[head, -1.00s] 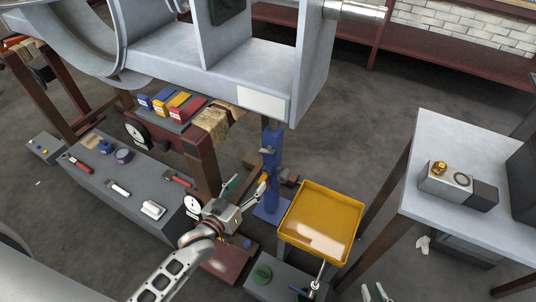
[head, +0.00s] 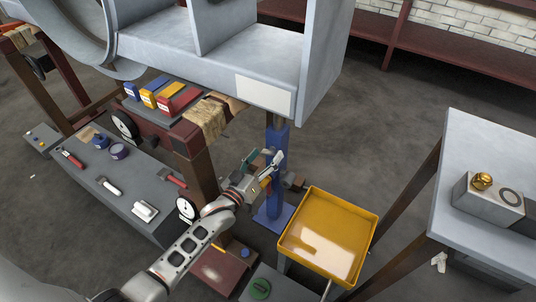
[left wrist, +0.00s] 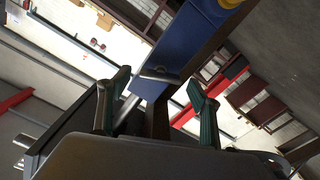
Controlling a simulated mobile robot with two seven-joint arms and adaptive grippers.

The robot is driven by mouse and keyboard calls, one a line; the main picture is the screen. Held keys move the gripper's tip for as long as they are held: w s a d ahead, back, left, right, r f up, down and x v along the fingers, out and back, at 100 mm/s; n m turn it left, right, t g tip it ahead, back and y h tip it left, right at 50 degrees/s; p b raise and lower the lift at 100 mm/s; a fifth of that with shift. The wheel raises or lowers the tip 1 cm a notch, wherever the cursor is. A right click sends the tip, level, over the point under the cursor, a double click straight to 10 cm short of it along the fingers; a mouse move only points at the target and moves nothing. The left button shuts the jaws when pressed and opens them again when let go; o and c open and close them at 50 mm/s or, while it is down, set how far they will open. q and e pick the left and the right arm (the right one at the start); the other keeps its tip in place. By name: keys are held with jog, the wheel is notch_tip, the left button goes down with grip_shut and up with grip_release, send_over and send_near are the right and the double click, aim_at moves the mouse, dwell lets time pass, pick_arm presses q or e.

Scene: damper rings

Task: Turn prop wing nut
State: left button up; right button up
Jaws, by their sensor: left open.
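The blue prop (head: 277,172) stands upright on its foot plate under the large grey metal housing. It crosses the left wrist view (left wrist: 176,48) at a slant. A short grey metal bar, which looks like the wing nut (left wrist: 160,75), sticks out across the prop there. In the head view the nut is too small to make out clearly beside my gripper. My left gripper (head: 263,165) is at the prop's left side, at mid height. Its green-padded fingers are apart in the left wrist view (left wrist: 158,90), one on each side of the bar, with nothing clearly held. My right gripper is not in view.
A yellow tray (head: 366,222) stands just right of the prop. A grey bench (head: 462,150) with a brass-topped block (head: 490,198) is farther right. A dark tool table (head: 85,185) is at left. The grey housing (head: 225,65) overhangs the prop.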

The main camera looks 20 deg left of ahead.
pick_arm(q)
jog(key=shift+w+d, duration=0.15)
jog(key=shift+w, duration=0.4)
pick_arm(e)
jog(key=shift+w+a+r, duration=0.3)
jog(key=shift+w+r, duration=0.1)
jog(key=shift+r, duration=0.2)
pick_arm(q)
jog(key=c, duration=1.1)
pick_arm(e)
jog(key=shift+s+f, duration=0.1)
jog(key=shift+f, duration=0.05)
pick_arm(q)
jog(key=shift+r+m, duration=0.1)
jog(key=shift+m, duration=1)
jog(key=m, duration=0.3)
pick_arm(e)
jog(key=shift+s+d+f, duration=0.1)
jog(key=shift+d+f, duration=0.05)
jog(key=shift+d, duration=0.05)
pick_arm(q)
jog(key=o, duration=1.1)
